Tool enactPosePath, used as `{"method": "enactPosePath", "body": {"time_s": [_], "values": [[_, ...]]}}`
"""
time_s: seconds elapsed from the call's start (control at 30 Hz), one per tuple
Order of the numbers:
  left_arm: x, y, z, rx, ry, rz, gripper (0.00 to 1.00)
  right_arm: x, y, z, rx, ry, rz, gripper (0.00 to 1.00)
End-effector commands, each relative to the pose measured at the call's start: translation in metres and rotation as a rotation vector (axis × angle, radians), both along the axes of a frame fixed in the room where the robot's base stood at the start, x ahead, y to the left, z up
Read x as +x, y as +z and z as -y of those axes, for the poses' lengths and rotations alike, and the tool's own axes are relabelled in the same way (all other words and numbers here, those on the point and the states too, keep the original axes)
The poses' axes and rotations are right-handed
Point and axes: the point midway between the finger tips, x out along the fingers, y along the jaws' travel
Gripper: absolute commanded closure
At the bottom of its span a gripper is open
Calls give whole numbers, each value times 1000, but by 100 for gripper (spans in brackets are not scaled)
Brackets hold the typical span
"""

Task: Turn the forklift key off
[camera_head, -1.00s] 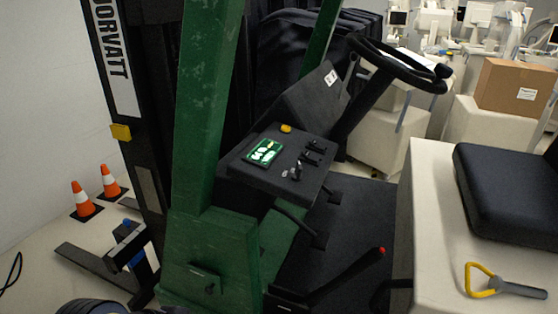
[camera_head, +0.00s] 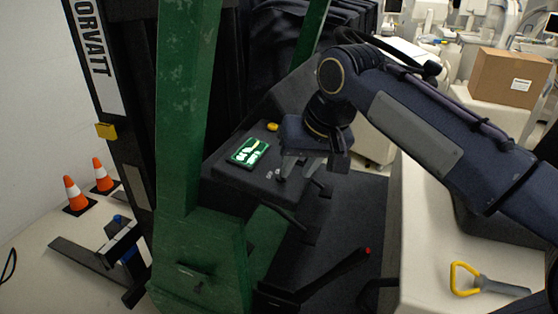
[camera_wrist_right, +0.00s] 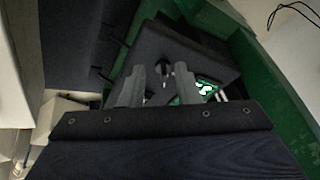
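The forklift's dark control panel (camera_head: 225,172) has a lit green display (camera_head: 248,151); the display also shows in the wrist view (camera_wrist_right: 206,88). My right gripper (camera_head: 300,176) is over the panel's near right part, fingers pointing down. In the wrist view its two grey fingers (camera_wrist_right: 160,88) are spread apart. A small dark and silver piece, apparently the key (camera_wrist_right: 165,68), shows between and beyond them. I cannot tell its turn angle or whether the fingers touch it. In the head view my gripper largely hides that spot. My left gripper is not in view.
The green post (camera_head: 185,110) stands left of the panel. A lever with a red tip (camera_head: 367,251) rises from the floor. A cart with a yellow-handled tool (camera_head: 465,280) is at right. Orange cones (camera_head: 72,193) stand at far left. The steering wheel is mostly hidden behind my arm.

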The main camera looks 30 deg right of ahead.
Motion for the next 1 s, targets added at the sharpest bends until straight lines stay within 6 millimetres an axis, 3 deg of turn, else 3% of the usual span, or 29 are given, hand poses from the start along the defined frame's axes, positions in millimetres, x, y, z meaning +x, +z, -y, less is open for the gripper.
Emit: {"method": "enactPosePath", "body": {"time_s": [0.1,0.23,0.7,1.0], "values": [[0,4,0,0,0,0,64,20,24,3,-12,-45,-5,71],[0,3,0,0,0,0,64,29,28,5,-16,-68,-8,71],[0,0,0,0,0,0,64,55,-31,3,-15,-69,-7,71],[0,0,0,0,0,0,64,59,-38,3,-15,-69,-4,71]]}}
